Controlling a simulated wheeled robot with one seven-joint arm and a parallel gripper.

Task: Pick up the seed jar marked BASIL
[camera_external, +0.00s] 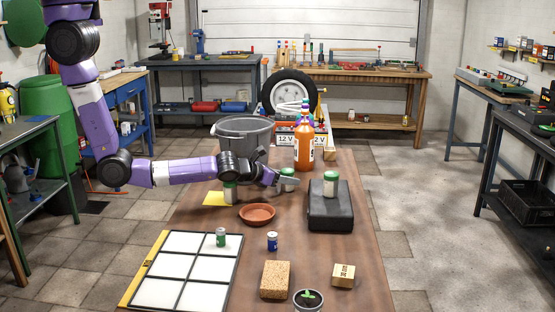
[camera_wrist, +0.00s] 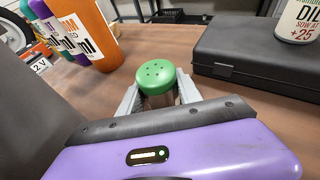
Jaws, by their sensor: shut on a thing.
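My gripper (camera_external: 288,182) is shut on a green-lidded jar (camera_external: 288,172) on the wooden table. In the wrist view, my gripper's fingers (camera_wrist: 159,92) press on both sides of this jar, just below its green shaker lid (camera_wrist: 156,76). Its label is hidden, so I cannot read BASIL on it. I cannot tell whether it touches the table. A second green-lidded jar (camera_external: 330,184) stands on a black case; in the wrist view its label (camera_wrist: 302,20) starts with "DIL". A third jar (camera_external: 230,191) stands left, partly behind my arm, with its label unreadable.
The black case (camera_external: 331,211) is close on the right. Bottles (camera_external: 304,148) and a grey bucket (camera_external: 245,130) stand behind. A terracotta saucer (camera_external: 257,214) is in front. Nearer are a gridded panel (camera_external: 184,254), small cans (camera_external: 272,241), blocks (camera_external: 275,280) and a potted seedling (camera_external: 308,299).

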